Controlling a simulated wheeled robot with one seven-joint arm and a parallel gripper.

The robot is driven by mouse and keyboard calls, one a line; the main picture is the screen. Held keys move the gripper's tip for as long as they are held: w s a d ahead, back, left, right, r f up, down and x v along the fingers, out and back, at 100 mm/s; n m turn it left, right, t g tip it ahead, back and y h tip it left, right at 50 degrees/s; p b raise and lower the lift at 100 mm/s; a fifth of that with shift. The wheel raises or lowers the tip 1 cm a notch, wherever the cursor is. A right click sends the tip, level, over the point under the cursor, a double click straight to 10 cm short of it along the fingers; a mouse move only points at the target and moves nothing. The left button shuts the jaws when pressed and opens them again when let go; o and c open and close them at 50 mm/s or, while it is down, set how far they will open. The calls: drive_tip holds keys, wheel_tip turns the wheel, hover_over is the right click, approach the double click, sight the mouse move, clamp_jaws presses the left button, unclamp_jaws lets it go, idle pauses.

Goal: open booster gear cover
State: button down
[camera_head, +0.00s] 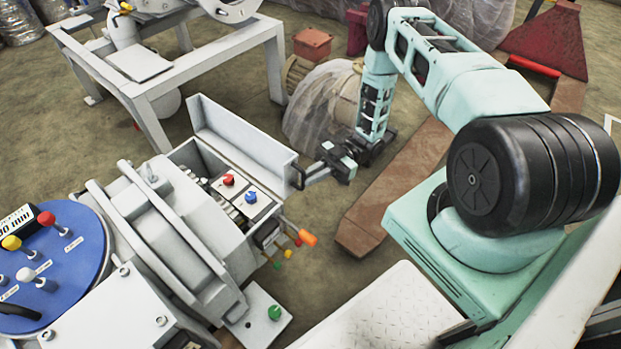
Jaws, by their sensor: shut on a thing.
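The booster gear cover (240,140) is a light grey, box-like lid on the machine's housing. It stands raised and tilted back along the far side of the box. Inside the open gear box (185,165) I see a red knob (228,180), a blue knob (250,197) and small metal parts. My gripper (301,178) is at the right end of the cover, with its fingers shut on the cover's edge. The fingertips are small here, and the exact contact is partly hidden.
A blue round panel (75,250) with coloured levers is at the left. An orange handle (307,238) sticks out below the gripper. A white frame table (150,100) stands behind. A wrapped bundle (318,105) and a rusty pallet jack (400,180) are near my arm.

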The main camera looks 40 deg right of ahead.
drive_tip(key=shift+f, duration=0.15)
drive_tip(key=c, duration=1.5)
unclamp_jaws()
drive_tip(key=d, duration=0.5)
drive_tip(key=w+d+f, duration=0.1)
drive_tip(key=d, duration=1.1)
drive_tip(key=shift+w+d+f, duration=0.15)
drive_tip(key=shift+w+f, duration=0.05)
drive_tip(key=shift+f, duration=0.15)
